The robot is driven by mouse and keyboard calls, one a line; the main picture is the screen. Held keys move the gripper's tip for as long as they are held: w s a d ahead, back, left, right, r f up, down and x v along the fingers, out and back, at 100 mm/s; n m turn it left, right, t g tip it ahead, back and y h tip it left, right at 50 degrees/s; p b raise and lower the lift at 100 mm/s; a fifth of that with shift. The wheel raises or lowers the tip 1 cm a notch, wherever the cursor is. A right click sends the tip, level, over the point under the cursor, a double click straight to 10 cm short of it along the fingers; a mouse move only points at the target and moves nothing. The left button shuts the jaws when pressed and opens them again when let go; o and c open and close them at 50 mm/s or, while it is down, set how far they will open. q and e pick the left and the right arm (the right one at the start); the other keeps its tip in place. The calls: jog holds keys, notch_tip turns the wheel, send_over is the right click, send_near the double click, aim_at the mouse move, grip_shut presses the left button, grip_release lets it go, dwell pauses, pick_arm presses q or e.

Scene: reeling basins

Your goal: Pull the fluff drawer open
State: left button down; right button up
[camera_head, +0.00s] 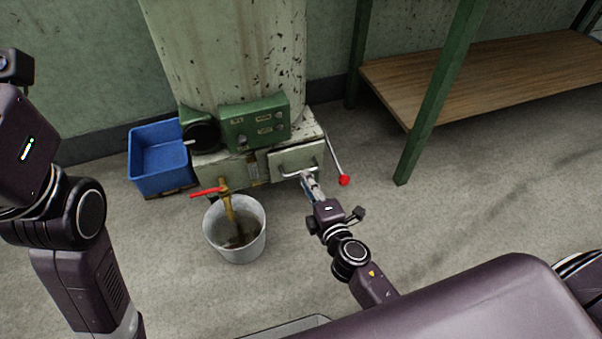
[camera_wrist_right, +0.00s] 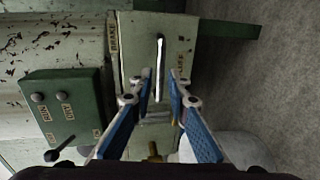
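The fluff drawer (camera_head: 283,160) is a pale, worn panel low on the machine's front, with a metal bar handle (camera_head: 290,174). I see no clear gap around it. My right gripper (camera_head: 308,178) is at the right end of the handle in the head view. In the right wrist view, the drawer front (camera_wrist_right: 136,45) fills the middle and the handle (camera_wrist_right: 160,58) runs upright. The blue-padded fingers of my right gripper (camera_wrist_right: 161,76) are apart, one on each side of the handle, with gaps visible. My left arm shows at the left, but its gripper is out of view.
A grey bucket (camera_head: 213,228) stands on the floor below a red-handled tap (camera_head: 209,191). A blue crate (camera_head: 146,180) is left of the machine. A red-knobbed lever (camera_head: 344,180) sticks out right of the drawer. A green-legged bench (camera_head: 423,125) stands right; the floor between is clear.

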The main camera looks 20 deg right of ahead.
aim_at(287, 163)
jog(key=x, duration=0.5)
jog(key=shift+f+b, duration=0.1)
jog(key=shift+b, duration=0.25)
grip_shut()
